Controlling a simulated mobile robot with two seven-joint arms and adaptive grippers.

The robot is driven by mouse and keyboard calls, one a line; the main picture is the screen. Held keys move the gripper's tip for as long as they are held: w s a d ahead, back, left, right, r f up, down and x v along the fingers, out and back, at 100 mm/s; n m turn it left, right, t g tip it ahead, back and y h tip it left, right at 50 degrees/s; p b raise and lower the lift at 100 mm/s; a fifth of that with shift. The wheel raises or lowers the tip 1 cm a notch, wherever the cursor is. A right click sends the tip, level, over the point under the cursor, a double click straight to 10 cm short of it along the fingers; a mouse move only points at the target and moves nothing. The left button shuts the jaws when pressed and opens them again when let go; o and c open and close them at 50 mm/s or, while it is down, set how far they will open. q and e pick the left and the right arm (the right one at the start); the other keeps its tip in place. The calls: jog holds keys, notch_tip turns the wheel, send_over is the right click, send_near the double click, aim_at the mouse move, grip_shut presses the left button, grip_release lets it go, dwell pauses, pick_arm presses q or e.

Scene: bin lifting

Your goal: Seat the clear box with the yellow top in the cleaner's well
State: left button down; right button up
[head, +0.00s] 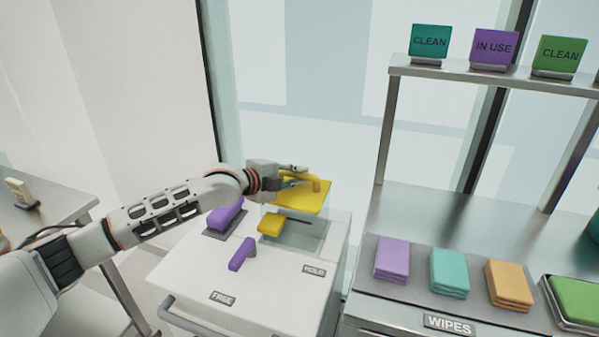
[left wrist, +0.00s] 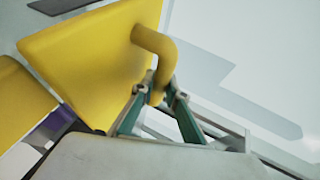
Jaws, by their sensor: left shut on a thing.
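The clear box with the yellow top (head: 305,200) is at the back right of the white cleaner (head: 190,275). Its see-through walls show faintly below the yellow lid, above the cleaner's top. The lid carries a curved yellow handle (head: 316,184). My left gripper (head: 300,179) is shut on this handle. In the left wrist view, the fingers (left wrist: 157,97) close around the handle's end, beside the tilted-looking yellow lid (left wrist: 85,65). The well is largely hidden by the box, and I cannot tell how deep the box sits. My right gripper is out of view.
On the cleaner are a purple lever (head: 242,254), a purple block (head: 225,216), a yellow block (head: 270,224) and labels FREE (head: 222,298) and HOLD (head: 314,270). A steel counter at right holds folded wipes (head: 449,272) and a green-filled tray (head: 577,300). A shelf (head: 480,75) carries signs.

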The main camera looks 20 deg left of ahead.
aim_at(299, 192)
pick_arm(q)
jog(key=shift+f+b, duration=0.3)
jog(key=shift+f, duration=0.65)
notch_tip(299, 192, down, 2)
jog(key=shift+b, duration=0.35)
notch_tip(299, 192, down, 2)
jog(key=shift+b, duration=0.3)
jog(key=shift+f+b, duration=0.3)
jog(key=shift+f, duration=0.9)
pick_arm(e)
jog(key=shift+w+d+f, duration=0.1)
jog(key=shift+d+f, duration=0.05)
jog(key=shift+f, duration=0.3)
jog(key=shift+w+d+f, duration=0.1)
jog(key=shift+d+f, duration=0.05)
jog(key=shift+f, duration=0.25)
pick_arm(q)
jog(key=shift+s+r, duration=0.1)
jog(key=shift+s, duration=0.05)
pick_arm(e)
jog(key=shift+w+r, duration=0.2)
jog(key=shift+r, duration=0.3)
pick_arm(q)
jog(key=shift+f+p, duration=0.3)
jog(key=shift+f, duration=0.05)
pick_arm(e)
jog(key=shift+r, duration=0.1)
